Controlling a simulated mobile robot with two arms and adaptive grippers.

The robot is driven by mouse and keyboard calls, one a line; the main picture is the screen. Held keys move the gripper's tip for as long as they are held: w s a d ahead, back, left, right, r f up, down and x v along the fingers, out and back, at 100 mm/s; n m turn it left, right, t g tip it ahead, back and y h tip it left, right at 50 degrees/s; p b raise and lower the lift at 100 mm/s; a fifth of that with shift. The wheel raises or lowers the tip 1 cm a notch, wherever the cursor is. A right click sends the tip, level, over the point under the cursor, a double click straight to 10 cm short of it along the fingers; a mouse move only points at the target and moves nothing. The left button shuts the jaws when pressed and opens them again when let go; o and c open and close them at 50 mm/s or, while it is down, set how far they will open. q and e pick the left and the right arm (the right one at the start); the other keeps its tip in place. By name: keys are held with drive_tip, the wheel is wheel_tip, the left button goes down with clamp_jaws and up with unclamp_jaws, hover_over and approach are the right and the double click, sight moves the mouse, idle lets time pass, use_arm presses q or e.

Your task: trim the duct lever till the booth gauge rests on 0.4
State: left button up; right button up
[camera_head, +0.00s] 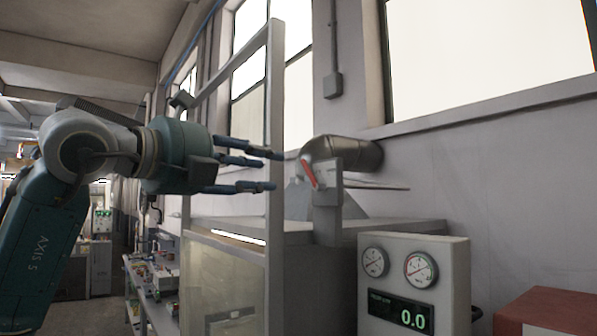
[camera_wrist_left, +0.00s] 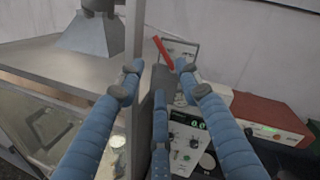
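The red duct lever (camera_head: 309,173) sits on a grey bracket beside the round metal duct (camera_head: 352,153), tilted with its top to the left. It also shows in the left wrist view (camera_wrist_left: 163,52), just beyond my fingertips. The booth gauge (camera_head: 453,262) is a pale box with two round dials and a display (camera_head: 400,311) reading 0.0. My left gripper (camera_head: 274,171) has its three blue fingers spread and empty, a little left of the lever in the head view. In the wrist view the lever appears between the upper fingertips (camera_wrist_left: 156,67). My right gripper is in neither view.
A grey upright frame post (camera_head: 275,95) stands close by my left fingers. The glass-fronted booth (camera_head: 222,285) is below them. A red box (camera_head: 546,312) sits right of the gauge. A bench with small items (camera_head: 155,280) lies at lower left.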

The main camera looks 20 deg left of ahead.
sight(310, 173)
use_arm(q)
drive_tip(key=p+x, duration=0.4)
drive_tip(key=x, duration=0.6)
drive_tip(key=shift+d, duration=0.25)
drive_tip(key=shift+f, duration=0.1)
clamp_jaws()
